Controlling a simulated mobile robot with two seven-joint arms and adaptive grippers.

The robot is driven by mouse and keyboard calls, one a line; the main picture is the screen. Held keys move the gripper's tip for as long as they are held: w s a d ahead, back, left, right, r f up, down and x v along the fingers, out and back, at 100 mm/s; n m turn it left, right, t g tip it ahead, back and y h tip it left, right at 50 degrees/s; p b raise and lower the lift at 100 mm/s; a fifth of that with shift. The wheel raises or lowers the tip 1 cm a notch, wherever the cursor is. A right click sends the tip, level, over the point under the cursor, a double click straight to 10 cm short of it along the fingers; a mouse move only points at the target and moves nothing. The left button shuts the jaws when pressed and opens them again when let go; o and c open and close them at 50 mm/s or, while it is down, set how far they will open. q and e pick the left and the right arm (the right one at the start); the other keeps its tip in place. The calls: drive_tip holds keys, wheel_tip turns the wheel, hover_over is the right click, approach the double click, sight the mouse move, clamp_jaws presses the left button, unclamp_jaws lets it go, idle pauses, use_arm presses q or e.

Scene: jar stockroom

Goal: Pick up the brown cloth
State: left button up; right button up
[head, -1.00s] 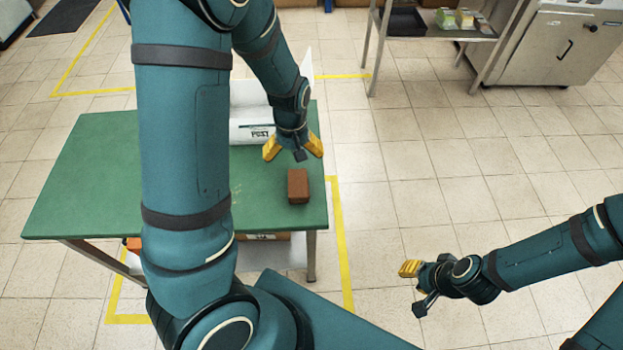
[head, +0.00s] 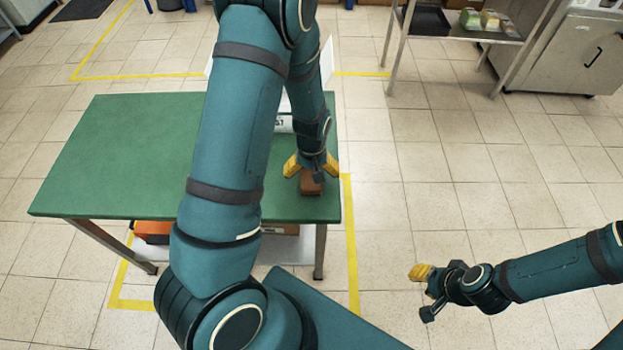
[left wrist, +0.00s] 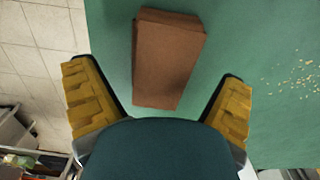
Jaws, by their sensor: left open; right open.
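The brown cloth (head: 312,186) is a folded, block-like bundle on the green table (head: 120,150), near its right front corner. My left gripper (head: 311,170) is open just above and behind it, pointing down, and covers part of it in the head view. In the left wrist view the cloth (left wrist: 166,58) lies ahead between the two yellow fingers (left wrist: 158,108), with green tabletop on both sides. The fingers look apart from it. My right gripper (head: 424,288) is open and empty, out over the floor to the right of the table.
A white box, mostly hidden behind my left arm, stands on the table. An orange crate (head: 152,232) sits on the shelf below. A metal rack (head: 455,30) with small items stands at the back right. The floor between table and right arm is clear.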

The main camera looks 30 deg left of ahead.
use_arm(q)
drive_tip(key=shift+f, duration=0.75)
drive_tip(key=shift+c, duration=0.2)
drive_tip(key=c, duration=1.2)
drive_tip(key=shift+r, duration=0.1)
drive_tip(key=shift+c, duration=0.2)
wheel_tip(320, 180, up, 10)
drive_tip(key=p, duration=0.3)
